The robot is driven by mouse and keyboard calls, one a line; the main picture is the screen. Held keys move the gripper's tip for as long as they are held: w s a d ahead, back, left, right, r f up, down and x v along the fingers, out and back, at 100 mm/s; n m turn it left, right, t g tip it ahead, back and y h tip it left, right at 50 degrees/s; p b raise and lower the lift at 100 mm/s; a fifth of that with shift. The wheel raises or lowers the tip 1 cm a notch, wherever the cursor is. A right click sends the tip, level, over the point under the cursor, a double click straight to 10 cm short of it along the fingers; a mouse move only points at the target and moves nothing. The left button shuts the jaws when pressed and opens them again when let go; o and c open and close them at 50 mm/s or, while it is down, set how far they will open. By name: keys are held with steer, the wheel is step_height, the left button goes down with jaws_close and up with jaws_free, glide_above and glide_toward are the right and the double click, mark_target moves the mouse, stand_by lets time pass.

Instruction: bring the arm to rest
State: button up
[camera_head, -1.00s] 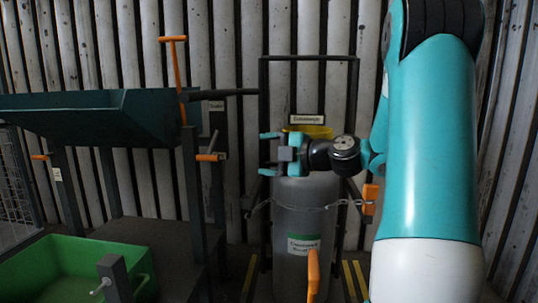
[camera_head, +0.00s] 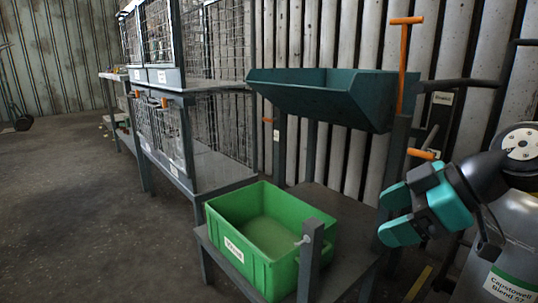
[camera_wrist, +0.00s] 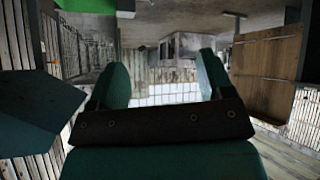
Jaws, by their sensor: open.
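My gripper (camera_head: 388,214) is at the right of the head view, with its two teal fingers apart and nothing between them. It points left, in front of the dark post of the green hopper stand and beside the grey cylinder (camera_head: 512,245). Most of my arm is outside the head view. In the wrist view my gripper (camera_wrist: 162,75) shows both fingers spread, with only distant room behind the gap.
A green crate (camera_head: 216,232) sits on a low stand below a dark green hopper (camera_head: 345,100) with an orange T-handle (camera_head: 401,65). Mesh cages (camera_head: 160,125) stand on benches to the left. Open floor (camera_head: 70,200) lies at far left.

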steer(key=s+a+m+g+h+p, duration=0.2)
steer(key=s+a+m+g+h, duration=0.3)
steer(key=s, duration=0.9)
step_height(320, 180, up, 37)
steer(key=m+y+p, duration=0.1)
steer(key=p, duration=3.7)
steer(key=shift+s+a+r+m, duration=0.15)
steer(key=shift+a+m, duration=0.15)
steer(key=shift+a, duration=0.15)
